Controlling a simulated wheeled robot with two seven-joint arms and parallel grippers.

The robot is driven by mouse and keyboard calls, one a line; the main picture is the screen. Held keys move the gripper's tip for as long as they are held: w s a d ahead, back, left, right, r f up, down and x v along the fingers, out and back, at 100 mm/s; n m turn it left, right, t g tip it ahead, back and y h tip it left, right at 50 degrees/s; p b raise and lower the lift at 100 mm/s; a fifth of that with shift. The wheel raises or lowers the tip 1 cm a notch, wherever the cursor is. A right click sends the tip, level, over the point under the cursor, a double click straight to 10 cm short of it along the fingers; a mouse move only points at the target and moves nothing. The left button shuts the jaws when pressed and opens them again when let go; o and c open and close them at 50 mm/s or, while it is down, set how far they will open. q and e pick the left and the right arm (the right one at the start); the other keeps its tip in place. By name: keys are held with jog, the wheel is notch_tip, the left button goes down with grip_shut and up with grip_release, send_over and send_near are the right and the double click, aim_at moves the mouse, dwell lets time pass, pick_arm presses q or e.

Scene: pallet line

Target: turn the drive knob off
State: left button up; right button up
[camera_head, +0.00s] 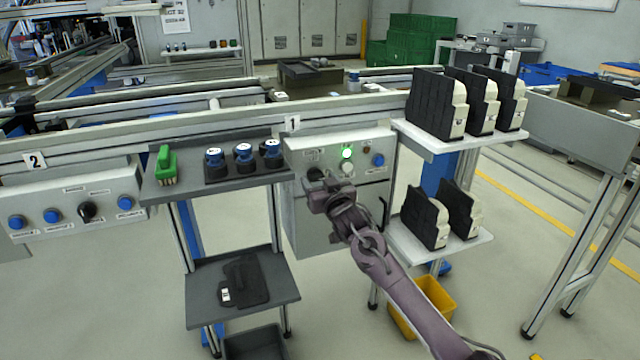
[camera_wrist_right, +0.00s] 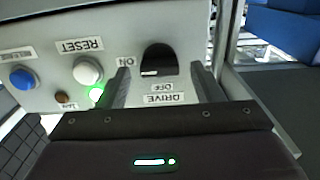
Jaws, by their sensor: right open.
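The black drive knob (camera_wrist_right: 158,58) is on the panel face in the right wrist view, which shows it upside down. Its labels ON, OFF and DRIVE are readable. A short white mark shows at the knob's lower left; I cannot tell exactly where it points. My right gripper (camera_wrist_right: 161,71) is open, one finger on each side of the knob with visible gaps. In the head view my right gripper (camera_head: 318,194) is in front of the lower left of control box 1 (camera_head: 294,152), and the knob (camera_head: 315,173) is partly hidden behind it. My left gripper is not in view.
A lit green lamp (camera_head: 347,153), a white reset button (camera_head: 346,169) and a blue button (camera_head: 378,160) are beside the knob. A shelf with blue-topped parts (camera_head: 244,153) and a green brush (camera_head: 166,165) stands left. Shelves with black-and-white parts (camera_head: 437,103) stand right.

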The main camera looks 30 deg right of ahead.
jog(key=c, duration=1)
